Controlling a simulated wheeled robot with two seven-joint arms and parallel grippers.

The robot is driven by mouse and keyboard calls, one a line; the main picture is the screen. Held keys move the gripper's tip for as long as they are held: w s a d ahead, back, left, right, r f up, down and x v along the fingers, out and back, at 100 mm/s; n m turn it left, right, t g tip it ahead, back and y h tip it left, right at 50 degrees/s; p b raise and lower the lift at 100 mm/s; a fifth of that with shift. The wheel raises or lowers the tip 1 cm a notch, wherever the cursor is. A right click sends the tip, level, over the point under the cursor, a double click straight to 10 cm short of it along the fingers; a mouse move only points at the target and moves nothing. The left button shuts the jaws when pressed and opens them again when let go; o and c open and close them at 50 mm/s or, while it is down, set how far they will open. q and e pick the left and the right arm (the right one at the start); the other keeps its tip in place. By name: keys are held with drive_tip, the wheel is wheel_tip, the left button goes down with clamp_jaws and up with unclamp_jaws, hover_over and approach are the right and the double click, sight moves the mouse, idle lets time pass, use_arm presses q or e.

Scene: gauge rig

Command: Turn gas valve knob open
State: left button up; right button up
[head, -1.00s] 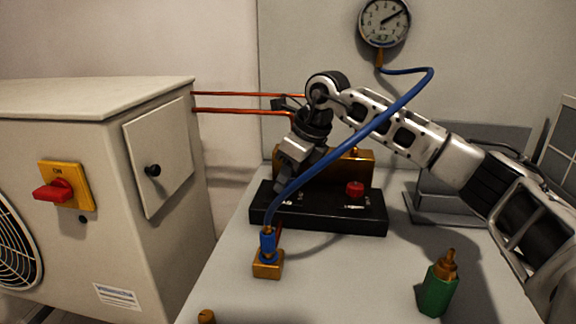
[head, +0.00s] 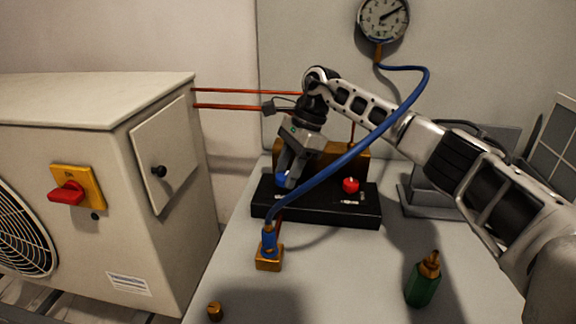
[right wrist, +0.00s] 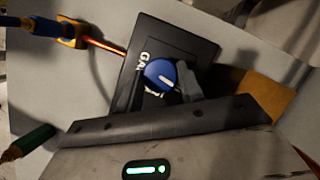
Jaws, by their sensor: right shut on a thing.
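The blue gas knob (head: 281,179) sits at the left end of the black manifold block (head: 325,213), partly hidden by my gripper in the head view. In the right wrist view the knob (right wrist: 159,72) shows a white pointer line, with part of the "GAS" lettering beside it. My right gripper (head: 288,175) comes down from above and is shut on the blue knob, one finger on each side; its fingers also show in the right wrist view (right wrist: 162,86). My left gripper is not in view.
A red knob (head: 351,185) stands at the block's right. A blue hose (head: 345,160) arcs in front of my right arm from the gauge (head: 383,18) to a brass fitting (head: 269,260). A green cylinder (head: 422,287) and small brass cap (head: 215,311) stand on the table's front.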

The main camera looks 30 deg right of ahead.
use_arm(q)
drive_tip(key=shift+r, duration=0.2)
use_arm(e)
drive_tip(key=shift+w+r+n+g, duration=0.1)
drive_tip(key=shift+n+g, duration=0.3)
drive_tip(key=shift+n, duration=0.7)
drive_tip(key=o, duration=1)
use_arm(q)
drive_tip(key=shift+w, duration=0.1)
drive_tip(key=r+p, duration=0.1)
drive_tip(key=p, duration=0.2)
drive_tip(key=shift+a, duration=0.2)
use_arm(e)
drive_tip(key=v, duration=1.6)
drive_tip(key=shift+a, duration=0.1)
